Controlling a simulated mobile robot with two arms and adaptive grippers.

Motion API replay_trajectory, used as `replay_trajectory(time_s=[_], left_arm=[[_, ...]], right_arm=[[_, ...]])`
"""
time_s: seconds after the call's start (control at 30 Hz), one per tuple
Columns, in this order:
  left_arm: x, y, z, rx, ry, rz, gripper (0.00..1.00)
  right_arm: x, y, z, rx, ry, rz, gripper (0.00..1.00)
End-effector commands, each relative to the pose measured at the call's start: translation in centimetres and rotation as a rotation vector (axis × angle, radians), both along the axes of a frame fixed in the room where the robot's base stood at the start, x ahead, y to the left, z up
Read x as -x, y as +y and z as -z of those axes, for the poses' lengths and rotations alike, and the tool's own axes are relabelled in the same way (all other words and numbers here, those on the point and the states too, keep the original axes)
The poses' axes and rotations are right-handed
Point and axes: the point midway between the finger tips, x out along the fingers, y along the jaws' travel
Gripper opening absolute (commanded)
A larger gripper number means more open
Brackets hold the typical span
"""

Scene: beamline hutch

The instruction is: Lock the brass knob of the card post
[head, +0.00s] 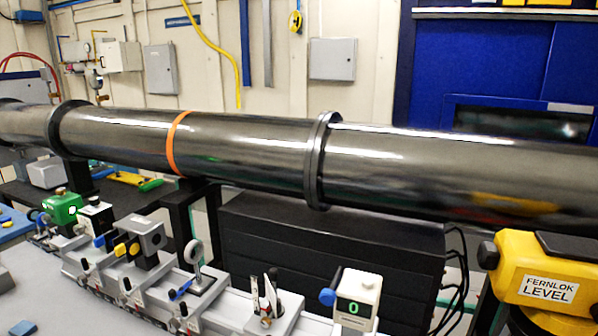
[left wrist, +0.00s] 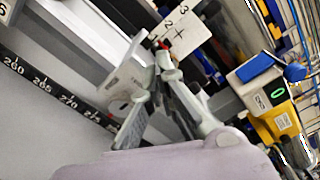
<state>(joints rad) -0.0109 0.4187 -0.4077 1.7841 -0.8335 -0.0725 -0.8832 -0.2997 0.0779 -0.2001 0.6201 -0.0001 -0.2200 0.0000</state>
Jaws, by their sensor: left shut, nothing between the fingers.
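A card (left wrist: 183,30) with a cross and the digits 2 and 3 shows at the top of the left wrist view. In the head view, a small carriage on the rail carries a thin upright post (head: 266,292) with white, red and dark parts, seemingly the card post seen nearly edge-on. My left gripper (left wrist: 160,72) is shut and empty in the left wrist view, over the rail area and just below the card in the picture. I cannot tell whether it touches the post. My right gripper is not in view.
A box with a green 0 display (head: 354,300) and blue knob stands right of the post. A yellow level (head: 548,280) is farther right. Lens and other carriages (head: 145,240) stand left along the rail. A long dark pipe (head: 240,150) crosses above. The rail scale (left wrist: 68,100) shows.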

Motion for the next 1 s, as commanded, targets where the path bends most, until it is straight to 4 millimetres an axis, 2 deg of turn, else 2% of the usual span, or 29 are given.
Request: replay_trajectory(time_s=[0.53, 0.7, 1.0], left_arm=[[-5.4, -2.3, 0.0, 0.0, -0.001, 0.002, 0.0], [-6.3, -2.6, 0.1, -0.001, 0.0, 0.0, 0.0], [-6.5, -2.6, -0.2, 0.0, -0.003, -0.002, 0.0]], right_arm=[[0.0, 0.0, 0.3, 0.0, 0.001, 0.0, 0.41], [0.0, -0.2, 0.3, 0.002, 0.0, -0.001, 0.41], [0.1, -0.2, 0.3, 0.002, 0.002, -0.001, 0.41]])
